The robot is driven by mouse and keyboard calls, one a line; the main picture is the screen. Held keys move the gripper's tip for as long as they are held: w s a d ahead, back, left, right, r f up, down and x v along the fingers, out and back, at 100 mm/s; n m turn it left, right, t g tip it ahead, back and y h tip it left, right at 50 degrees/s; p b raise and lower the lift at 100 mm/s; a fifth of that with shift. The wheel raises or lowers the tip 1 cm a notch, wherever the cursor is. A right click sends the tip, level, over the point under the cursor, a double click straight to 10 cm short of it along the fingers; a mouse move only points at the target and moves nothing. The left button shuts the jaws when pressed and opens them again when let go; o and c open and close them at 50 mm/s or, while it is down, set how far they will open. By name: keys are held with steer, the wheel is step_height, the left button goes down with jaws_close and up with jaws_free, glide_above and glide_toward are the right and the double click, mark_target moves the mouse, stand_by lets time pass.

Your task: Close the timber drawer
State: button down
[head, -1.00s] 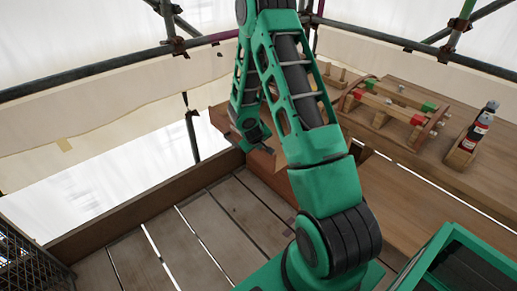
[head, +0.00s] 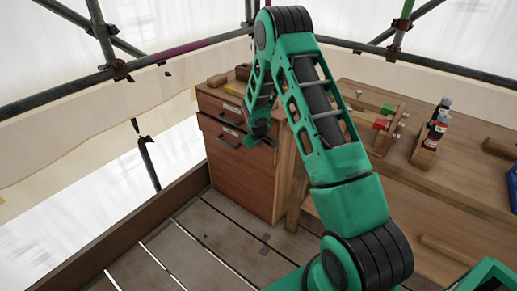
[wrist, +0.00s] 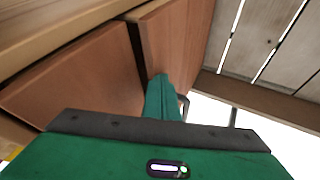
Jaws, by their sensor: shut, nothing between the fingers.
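The timber drawer unit (head: 235,182) stands at the left end of the workbench in the head view. It has brown fronts with dark bar handles; an upper drawer (head: 215,104) sits above a larger lower front (head: 232,160). The lower front seems to stand slightly proud, but how far is unclear. My gripper (head: 262,140) is shut and empty, in front of the unit's right side near the handles. In the wrist view, my gripper's fingers (wrist: 160,82) point at the brown panels, beside a dark gap between two of them. Contact cannot be told.
The workbench (head: 450,185) holds a wooden jig with red and green blocks (head: 385,122), and bottles in a wooden rack (head: 432,140). Scaffold poles and pale sheeting enclose the place. The plank floor (head: 190,245) in front of the unit is clear.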

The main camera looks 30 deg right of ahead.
steer(key=shift+w+d, duration=0.25)
steer(key=shift+d, duration=0.4)
steer(key=shift+w+d, duration=0.2)
steer(key=shift+d, duration=0.7)
steer(key=shift+d+r, duration=0.1)
steer(key=shift+s, duration=0.1)
steer(key=s+a+r, duration=0.6)
steer(key=a+r, duration=0.1)
steer(key=shift+s+a+r, duration=0.2)
steer(key=shift+s+r, duration=0.1)
steer(key=shift+s, duration=0.1)
